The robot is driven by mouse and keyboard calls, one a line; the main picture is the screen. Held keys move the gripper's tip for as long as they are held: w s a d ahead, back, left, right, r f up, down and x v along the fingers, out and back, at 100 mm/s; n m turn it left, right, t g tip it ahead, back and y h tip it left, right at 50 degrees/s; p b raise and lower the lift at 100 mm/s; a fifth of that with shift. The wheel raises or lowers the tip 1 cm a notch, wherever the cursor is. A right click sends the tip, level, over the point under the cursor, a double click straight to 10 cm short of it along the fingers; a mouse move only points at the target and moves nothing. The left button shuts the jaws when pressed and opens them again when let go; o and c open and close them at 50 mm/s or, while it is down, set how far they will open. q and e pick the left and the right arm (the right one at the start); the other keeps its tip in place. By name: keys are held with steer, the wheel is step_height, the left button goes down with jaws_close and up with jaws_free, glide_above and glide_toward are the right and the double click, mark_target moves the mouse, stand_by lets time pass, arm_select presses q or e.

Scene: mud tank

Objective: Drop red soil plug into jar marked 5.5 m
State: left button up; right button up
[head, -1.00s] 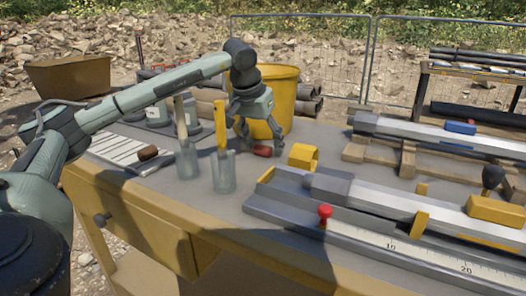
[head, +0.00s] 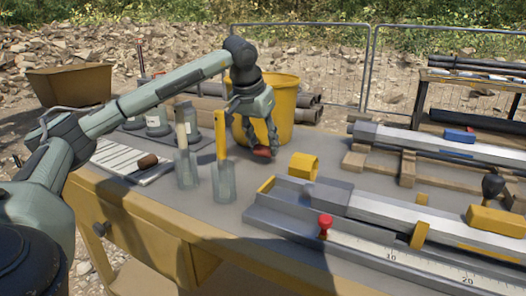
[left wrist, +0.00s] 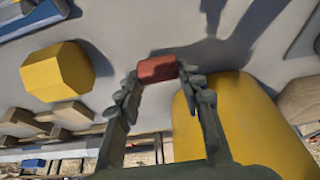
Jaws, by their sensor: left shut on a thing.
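My left gripper (head: 262,148) is shut on the red soil plug (head: 262,152), beside the front of the yellow bucket. In the left wrist view the red plug (left wrist: 157,69) sits between the fingertips of my left gripper (left wrist: 158,74). I cannot tell whether it still touches the table. Grey jars with pale labels stand at the back left, among them one jar (head: 157,121) and another jar (head: 187,116) partly hidden by a tool handle. The label marks are too small to read. My right gripper is not in view.
A brown plug (head: 147,161) lies at left. The yellow bucket (head: 280,110) is behind.

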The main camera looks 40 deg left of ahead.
mark_target(259, 145)
arm_select(q)
step_height(259, 145, up, 2)
steer(key=shift+r, duration=0.1)
steer(key=shift+s+a+r, duration=0.1)
steer(key=shift+s+a, duration=0.1)
steer(key=shift+s, duration=0.2)
steer(key=shift+s+a+r, duration=0.1)
steer(key=shift+s+a, duration=0.05)
steer(key=shift+s, duration=0.25)
steer(key=s+a+r, duration=0.3)
steer(key=s+r, duration=0.3)
steer(key=s, duration=0.3)
steer(key=shift+s+a+b, duration=0.2)
steer(key=shift+b, duration=0.2)
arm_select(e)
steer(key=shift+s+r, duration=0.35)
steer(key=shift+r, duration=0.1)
arm_select(q)
steer(key=shift+w+d, duration=0.1)
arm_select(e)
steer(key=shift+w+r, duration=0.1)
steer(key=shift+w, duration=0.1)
